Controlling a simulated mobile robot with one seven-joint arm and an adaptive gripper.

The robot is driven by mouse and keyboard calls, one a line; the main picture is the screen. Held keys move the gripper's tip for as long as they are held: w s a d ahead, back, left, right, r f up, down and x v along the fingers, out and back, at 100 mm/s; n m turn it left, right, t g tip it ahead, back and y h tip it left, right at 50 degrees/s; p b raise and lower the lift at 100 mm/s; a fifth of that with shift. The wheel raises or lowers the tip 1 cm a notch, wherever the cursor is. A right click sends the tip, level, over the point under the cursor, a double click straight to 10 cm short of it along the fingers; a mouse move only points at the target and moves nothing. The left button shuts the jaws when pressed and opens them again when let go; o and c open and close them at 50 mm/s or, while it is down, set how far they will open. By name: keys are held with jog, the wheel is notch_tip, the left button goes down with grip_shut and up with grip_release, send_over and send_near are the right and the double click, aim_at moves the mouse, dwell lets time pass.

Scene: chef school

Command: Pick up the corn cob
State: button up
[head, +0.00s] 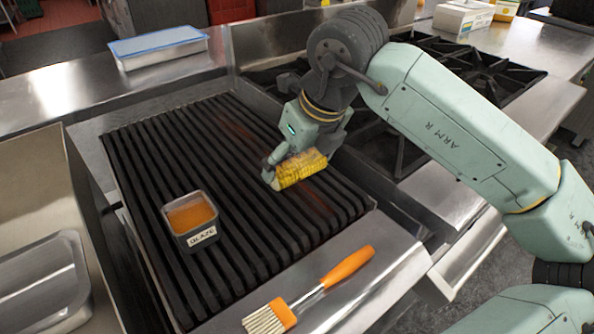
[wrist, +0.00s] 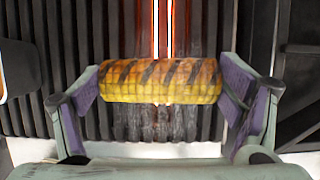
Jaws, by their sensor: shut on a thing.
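The corn cob (head: 301,168) is yellow and sits over the right part of the black grill. In the wrist view the corn cob (wrist: 160,81) lies crosswise with dark char marks on its upper side. My gripper (head: 296,166) is shut on the corn cob; in the wrist view my gripper (wrist: 163,88) has one purple-padded finger at each end of it. Glowing orange-red heating lines show behind the cob in the wrist view. I cannot tell whether the cob touches the grill bars.
The ribbed grill (head: 225,150) carries a metal container labelled GLAZE (head: 201,236), left of the cob. An orange-handled brush (head: 310,291) lies on the front metal ledge. A burner stove (head: 465,72) is to the right. A blue-lidded tray (head: 158,46) stands at the back left.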

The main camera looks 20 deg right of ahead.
jog(key=s+r+b, duration=0.1)
jog(key=s+b, duration=0.1)
jog(key=s, duration=0.6)
jog(key=s+d+r+b, duration=0.1)
jog(key=s+b, duration=0.1)
jog(key=s, duration=0.6)
jog(key=shift+r, duration=0.3)
jog(key=shift+d, duration=0.1)
